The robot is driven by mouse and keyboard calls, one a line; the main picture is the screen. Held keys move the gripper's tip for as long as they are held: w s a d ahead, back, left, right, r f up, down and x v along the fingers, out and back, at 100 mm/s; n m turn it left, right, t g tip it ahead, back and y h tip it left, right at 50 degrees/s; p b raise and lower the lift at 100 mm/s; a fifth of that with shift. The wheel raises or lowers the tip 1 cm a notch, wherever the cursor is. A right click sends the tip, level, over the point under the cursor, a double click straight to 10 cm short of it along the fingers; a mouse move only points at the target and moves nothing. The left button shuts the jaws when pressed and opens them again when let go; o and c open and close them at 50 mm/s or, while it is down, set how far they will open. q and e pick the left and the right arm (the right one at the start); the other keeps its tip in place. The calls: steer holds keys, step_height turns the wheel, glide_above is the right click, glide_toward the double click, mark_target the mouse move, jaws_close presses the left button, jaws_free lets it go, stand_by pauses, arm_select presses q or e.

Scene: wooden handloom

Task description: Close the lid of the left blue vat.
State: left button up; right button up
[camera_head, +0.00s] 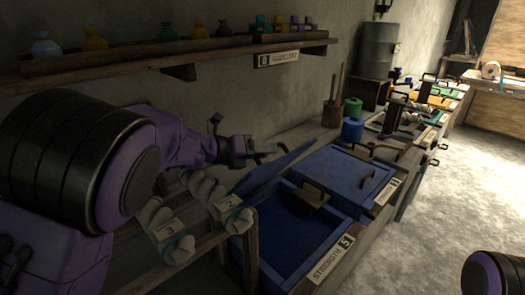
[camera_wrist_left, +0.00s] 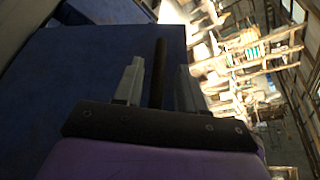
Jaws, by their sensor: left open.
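The left blue vat (camera_head: 298,222) stands open, with dark blue inside and a "STRENGTH 5" label on its front. In the left wrist view, the open fingers (camera_wrist_left: 158,85) are on either side of a dark bar (camera_wrist_left: 159,60), beside a broad blue surface (camera_wrist_left: 95,75). I cannot tell whether they touch the bar. My right gripper is out of view.
A second blue vat with its lid (camera_head: 347,177) down stands to the right. Numbered pale bundles (camera_head: 170,232) hang left of the open vat. A shelf (camera_head: 180,50) with bottles runs along the wall above. Open floor (camera_head: 455,215) lies to the right.

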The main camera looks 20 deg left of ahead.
arm_select(q)
steer(key=b+v, duration=0.1)
steer(key=v, duration=0.9)
steer(key=shift+s+b, duration=0.15)
steer(key=shift+b, duration=0.2)
steer(key=shift+a+r, duration=0.15)
